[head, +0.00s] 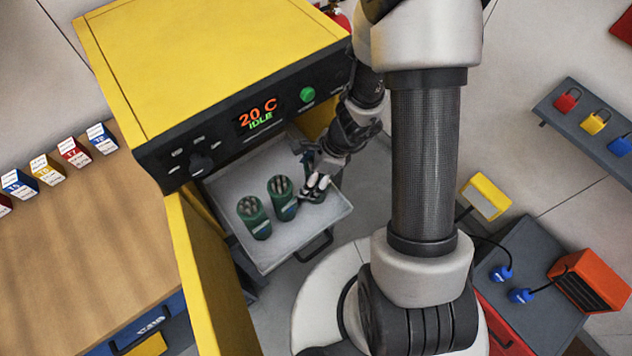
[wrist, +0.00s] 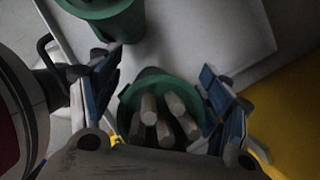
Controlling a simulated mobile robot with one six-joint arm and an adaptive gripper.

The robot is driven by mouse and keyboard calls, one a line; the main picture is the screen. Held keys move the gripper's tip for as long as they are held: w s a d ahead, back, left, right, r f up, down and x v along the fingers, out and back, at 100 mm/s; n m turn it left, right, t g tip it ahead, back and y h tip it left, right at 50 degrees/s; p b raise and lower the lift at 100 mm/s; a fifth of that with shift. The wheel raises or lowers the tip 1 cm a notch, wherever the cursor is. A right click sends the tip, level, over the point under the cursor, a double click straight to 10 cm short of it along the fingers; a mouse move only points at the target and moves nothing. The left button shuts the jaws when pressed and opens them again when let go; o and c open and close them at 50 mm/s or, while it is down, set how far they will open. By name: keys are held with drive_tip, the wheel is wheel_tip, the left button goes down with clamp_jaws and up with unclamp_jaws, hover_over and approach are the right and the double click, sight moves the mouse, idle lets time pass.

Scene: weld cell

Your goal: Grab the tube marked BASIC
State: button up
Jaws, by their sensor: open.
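Two green tubes filled with grey rods stand upright in the pulled-out tray (head: 222,187) in the head view, a left one (head: 254,222) and a right one (head: 284,203). Their pale labels are too small to read, so I cannot tell which is marked BASIC. My gripper (head: 315,186) is low over the tray's right part. In the wrist view my open gripper (wrist: 165,105) has its blue-padded fingers on either side of a green tube (wrist: 132,97) with several rods. This tube is mostly hidden in the head view. Another green tube (wrist: 118,25) stands close by at the top left.
The yellow oven (head: 200,60) rises behind the tray, its display reading 20 C IDLE. Its open yellow door (head: 205,270) stands left of the tray. A wooden bench (head: 80,240) lies farther left. The tray's front left corner is bare.

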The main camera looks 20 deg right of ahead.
clamp_jaws()
idle(0.8)
drive_tip(key=shift+r, duration=0.1)
